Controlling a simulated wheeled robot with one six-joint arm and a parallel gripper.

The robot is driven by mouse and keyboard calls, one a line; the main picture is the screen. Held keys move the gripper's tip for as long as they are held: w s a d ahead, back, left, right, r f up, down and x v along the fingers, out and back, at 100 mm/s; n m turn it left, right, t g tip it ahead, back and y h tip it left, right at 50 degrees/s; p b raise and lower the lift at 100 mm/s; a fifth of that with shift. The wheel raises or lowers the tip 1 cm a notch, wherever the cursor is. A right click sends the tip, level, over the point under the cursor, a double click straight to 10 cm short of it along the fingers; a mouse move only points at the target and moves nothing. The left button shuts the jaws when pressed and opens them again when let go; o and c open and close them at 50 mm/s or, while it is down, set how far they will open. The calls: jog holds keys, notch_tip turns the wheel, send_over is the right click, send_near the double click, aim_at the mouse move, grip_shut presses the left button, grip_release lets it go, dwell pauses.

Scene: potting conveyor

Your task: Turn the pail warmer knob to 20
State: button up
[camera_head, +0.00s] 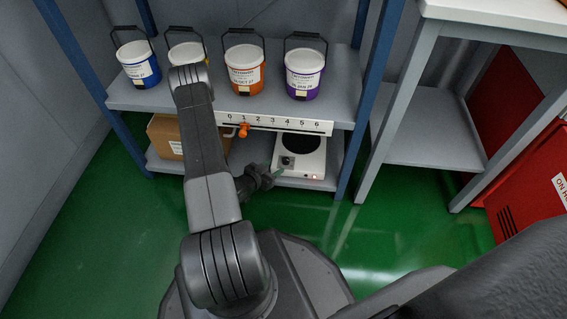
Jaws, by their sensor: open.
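The pail warmer (311,163) is a white box with a round black plate on top. It stands on the lower shelf. Its dark knob (287,161) is on the front left of the white casing. A small reddish light shows low on its front right. My gripper (275,173) is open, just left of and below the knob, at the warmer's front left corner. I cannot tell whether a finger touches the knob. The knob's scale and pointer are too small to read.
Several labelled pails, among them an orange pail (244,72) and a purple pail (304,76), stand on the upper shelf. A numbered white strip (290,124) with an orange slider (244,130) runs along its front edge. A cardboard box (165,140) sits lower left. Green floor is clear at right.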

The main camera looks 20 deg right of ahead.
aim_at(285, 160)
jog(key=b+x, duration=0.2)
jog(key=x, duration=0.5)
jog(key=shift+w+d+f, duration=0.15)
jog(key=shift+d, duration=0.2)
jog(key=c, duration=1)
